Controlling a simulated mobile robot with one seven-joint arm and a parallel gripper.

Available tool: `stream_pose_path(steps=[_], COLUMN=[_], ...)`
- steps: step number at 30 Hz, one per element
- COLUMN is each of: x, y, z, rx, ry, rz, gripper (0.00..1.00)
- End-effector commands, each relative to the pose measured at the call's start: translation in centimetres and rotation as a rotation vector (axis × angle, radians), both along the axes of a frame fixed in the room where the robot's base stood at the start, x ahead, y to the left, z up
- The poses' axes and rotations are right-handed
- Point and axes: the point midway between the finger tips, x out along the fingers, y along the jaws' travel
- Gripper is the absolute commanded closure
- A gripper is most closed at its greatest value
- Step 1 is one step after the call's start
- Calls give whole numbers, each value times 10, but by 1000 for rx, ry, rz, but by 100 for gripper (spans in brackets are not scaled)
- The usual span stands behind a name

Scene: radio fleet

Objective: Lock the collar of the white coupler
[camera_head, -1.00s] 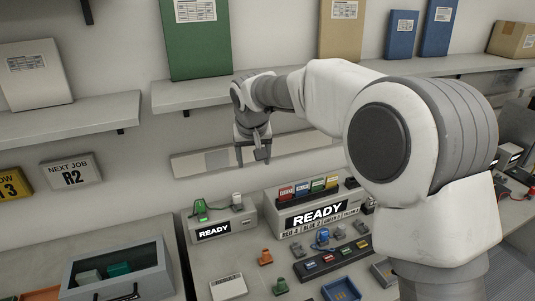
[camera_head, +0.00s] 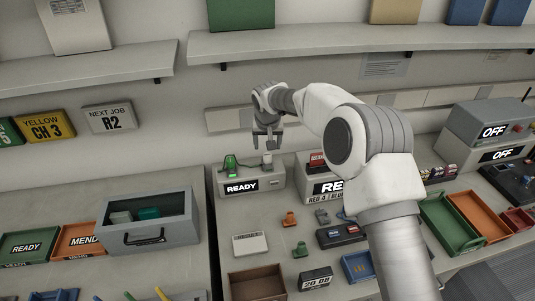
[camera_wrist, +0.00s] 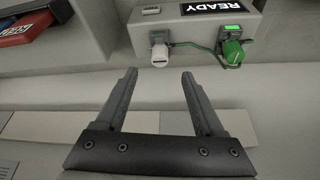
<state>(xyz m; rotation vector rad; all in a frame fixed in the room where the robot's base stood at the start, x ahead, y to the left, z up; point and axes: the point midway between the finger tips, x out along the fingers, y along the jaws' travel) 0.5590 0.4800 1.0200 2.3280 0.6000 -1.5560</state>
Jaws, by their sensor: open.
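The white coupler (camera_wrist: 160,53) sits on the grey READY box (camera_wrist: 193,30), with a green cable running from it to a green connector (camera_wrist: 231,52). In the head view the white coupler (camera_head: 267,160) stands upright on top of the READY box (camera_head: 250,181), right of the green connector (camera_head: 230,163). My gripper (camera_head: 267,146) is open and empty just above the coupler, with its fingers pointing down. In the wrist view my gripper (camera_wrist: 160,75) has its two fingers apart, the coupler beyond the tips and between their lines. Whether the collar is turned cannot be told.
A grey open-topped box (camera_head: 150,215) is at the left. Small orange and green parts lie in front. A shelf (camera_head: 350,42) runs above.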

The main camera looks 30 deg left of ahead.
Motion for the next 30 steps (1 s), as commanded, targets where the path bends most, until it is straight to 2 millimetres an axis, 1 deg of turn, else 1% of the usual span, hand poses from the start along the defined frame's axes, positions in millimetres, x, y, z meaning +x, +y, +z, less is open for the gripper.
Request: stream_pose_path(steps=[1,6,9,14,19,29,30], x=[3,13,18,24,27,28,28], y=[2,7,10,14,15,15,15], z=[-9,-37,-50,-66,-75,-76,-76], rx=[-1,-1,0,0,1,0,0], ry=[3,2,1,1,0,0,0], rz=[0,0,0,1,0,0,0], gripper=[30,30,30,30,30,30,37])
